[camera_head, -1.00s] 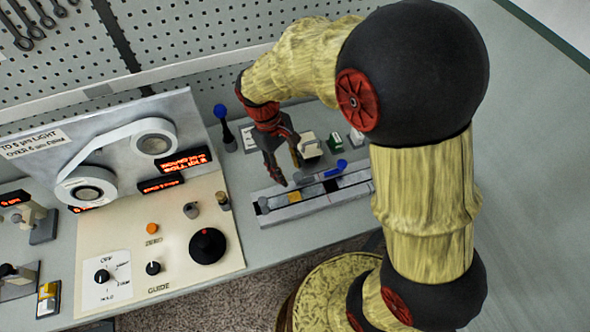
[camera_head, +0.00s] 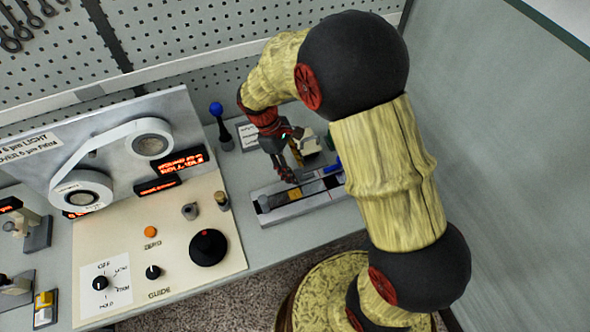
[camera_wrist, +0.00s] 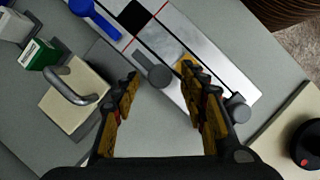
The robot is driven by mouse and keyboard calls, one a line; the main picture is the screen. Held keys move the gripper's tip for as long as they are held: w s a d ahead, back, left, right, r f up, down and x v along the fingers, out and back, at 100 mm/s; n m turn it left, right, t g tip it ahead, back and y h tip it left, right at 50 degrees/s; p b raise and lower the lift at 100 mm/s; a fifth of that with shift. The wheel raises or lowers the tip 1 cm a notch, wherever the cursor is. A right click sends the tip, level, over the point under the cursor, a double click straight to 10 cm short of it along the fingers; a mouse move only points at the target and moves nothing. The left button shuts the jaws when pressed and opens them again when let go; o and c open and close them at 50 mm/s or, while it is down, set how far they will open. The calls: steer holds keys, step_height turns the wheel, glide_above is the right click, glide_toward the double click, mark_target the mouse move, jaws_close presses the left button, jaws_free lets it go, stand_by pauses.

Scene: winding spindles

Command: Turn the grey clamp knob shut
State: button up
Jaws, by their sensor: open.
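A long pale splicing block lies on the bench (camera_head: 314,203); it crosses the upper right of the wrist view (camera_wrist: 192,47). One grey knob (camera_wrist: 158,76) lies ahead of and between my fingertips; the other grey knob (camera_wrist: 238,108) is beyond the right finger. I cannot tell for sure which is the clamp knob. My gripper (camera_wrist: 160,73) is open and empty, and in the head view my gripper (camera_head: 293,173) is low over the block's middle, hiding part of it.
A blue handle (camera_wrist: 92,17) lies at the block's far part. A cream box with a grey handle (camera_wrist: 75,102) and a green-and-white box (camera_wrist: 40,54) stand close left of my gripper. A control panel with a black dial (camera_head: 208,247) is left of the block.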

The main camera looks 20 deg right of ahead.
steer(key=shift+s+d+f, duration=0.1)
steer(key=shift+f, duration=0.2)
steer(key=shift+c, duration=0.4)
jaws_close()
